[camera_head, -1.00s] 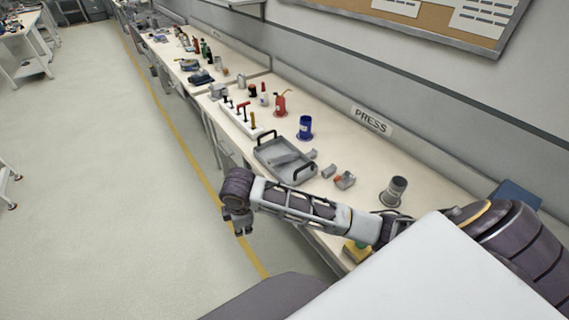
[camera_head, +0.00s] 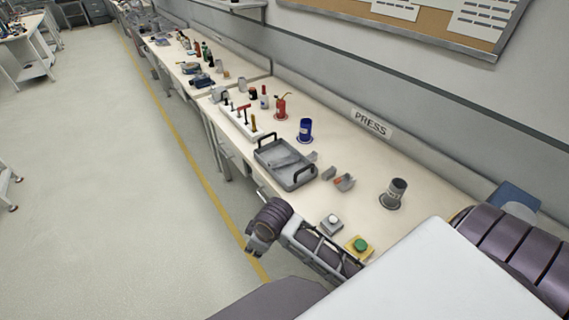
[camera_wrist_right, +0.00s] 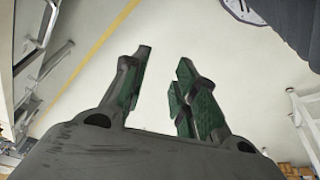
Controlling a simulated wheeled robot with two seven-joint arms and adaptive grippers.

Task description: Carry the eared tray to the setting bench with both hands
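The eared tray (camera_head: 274,160) is grey and shallow, with two black upright handles, and rests on the bench under the PRESS sign. A grey flat piece seems to lie inside it. My right gripper (camera_head: 254,246) is in front of the bench edge, over the floor, nearer to me than the tray and apart from it. In the right wrist view my right gripper (camera_wrist_right: 163,85) has its two green-padded fingers apart with nothing between them. My left gripper is not in view. I cannot tell which bench is the setting bench.
Near the tray stand a blue can (camera_head: 305,130), a red oil can (camera_head: 281,108) and a white rack of tools (camera_head: 243,118). Small grey parts (camera_head: 345,182), a dark cup (camera_head: 394,192) and a green button box (camera_head: 359,246) sit to its right.

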